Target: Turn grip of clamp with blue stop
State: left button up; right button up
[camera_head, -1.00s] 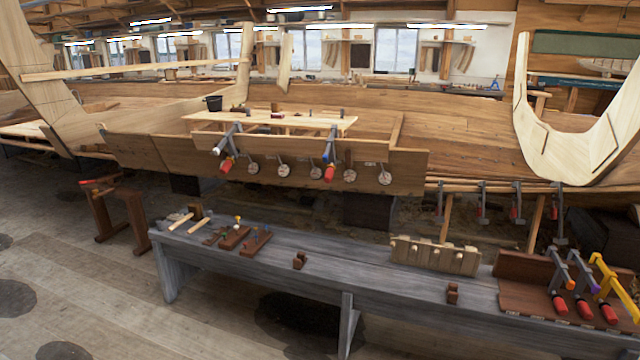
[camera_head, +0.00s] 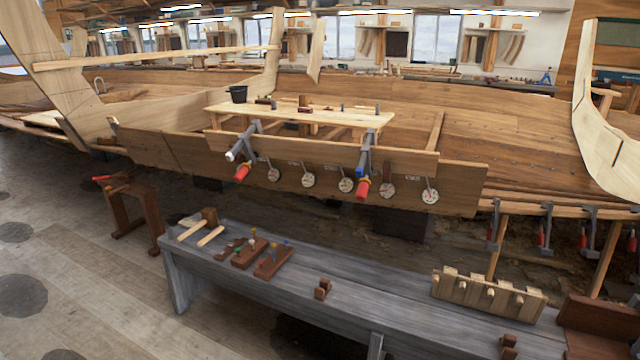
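Two clamps with red grips hang on the hull plank. The clamp with the blue stop (camera_head: 365,155) is the right one of the two; its red grip (camera_head: 363,188) points down in front of the plank, with a yellow part just above it. The other clamp (camera_head: 243,141) has a white or pale grey stop and a red grip (camera_head: 242,172). Neither of my grippers shows in the head view, and nothing touches either grip.
Several round dials (camera_head: 308,180) hang along the plank around the clamps. A grey bench (camera_head: 390,300) with mallets, wooden blocks and a pegged rack (camera_head: 488,294) stands in front of the hull. A brown trestle (camera_head: 133,212) stands left.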

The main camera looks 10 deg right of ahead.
aim_at(361, 195)
jog(key=z, duration=0.3)
jog(key=i, duration=0.95)
jog(key=z, duration=0.75)
